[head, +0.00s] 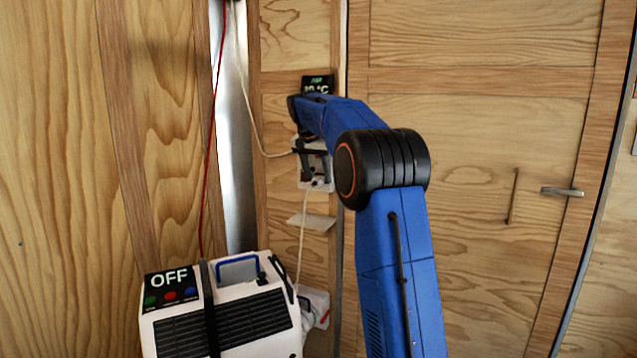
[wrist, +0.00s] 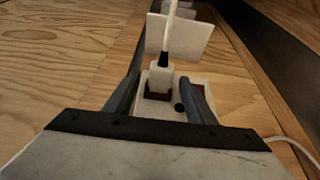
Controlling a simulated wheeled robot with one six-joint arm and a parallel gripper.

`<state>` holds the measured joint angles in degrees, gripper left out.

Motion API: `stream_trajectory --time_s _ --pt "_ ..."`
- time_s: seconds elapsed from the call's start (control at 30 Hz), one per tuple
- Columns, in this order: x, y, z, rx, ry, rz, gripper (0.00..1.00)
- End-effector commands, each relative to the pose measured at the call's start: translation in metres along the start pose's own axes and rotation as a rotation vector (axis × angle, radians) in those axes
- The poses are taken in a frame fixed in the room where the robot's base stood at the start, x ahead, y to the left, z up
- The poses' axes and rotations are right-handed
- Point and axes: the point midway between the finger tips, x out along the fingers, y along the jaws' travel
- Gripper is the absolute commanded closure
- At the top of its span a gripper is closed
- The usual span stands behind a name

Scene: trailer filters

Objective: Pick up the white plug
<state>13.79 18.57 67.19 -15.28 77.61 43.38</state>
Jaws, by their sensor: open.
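The white plug (wrist: 161,77) sits in a white wall socket plate (wrist: 152,110), with its dark neck and white cord leading away toward the top of the wrist view. My gripper (wrist: 160,84) is open, with one dark finger on either side of the plug. I cannot tell whether either finger touches it. In the head view, my gripper (head: 311,157) is at the socket plate (head: 304,178) on the wooden wall, and it partly hides the plate. The plug is too small there to make out clearly.
A small white ledge (head: 312,222) juts out below the socket and also shows in the wrist view (wrist: 183,37). A white and black unit reading OFF (head: 222,312) stands lower left. A white cable (head: 247,100) and a red cable (head: 211,120) hang from above. A display (head: 318,84) is above the socket.

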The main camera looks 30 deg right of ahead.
Motion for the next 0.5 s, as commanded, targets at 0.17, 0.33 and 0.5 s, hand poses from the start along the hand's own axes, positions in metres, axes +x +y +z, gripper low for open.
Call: stream_trajectory --time_s 0.17,0.33,0.5 --pt "-0.0001 0.0000 0.0000 0.000 0.000 0.000 0.76" --pt "-0.0003 0.0001 -0.0001 0.000 0.000 0.000 0.99" --pt "-0.0007 0.0001 0.0001 0.000 0.000 0.000 0.99"
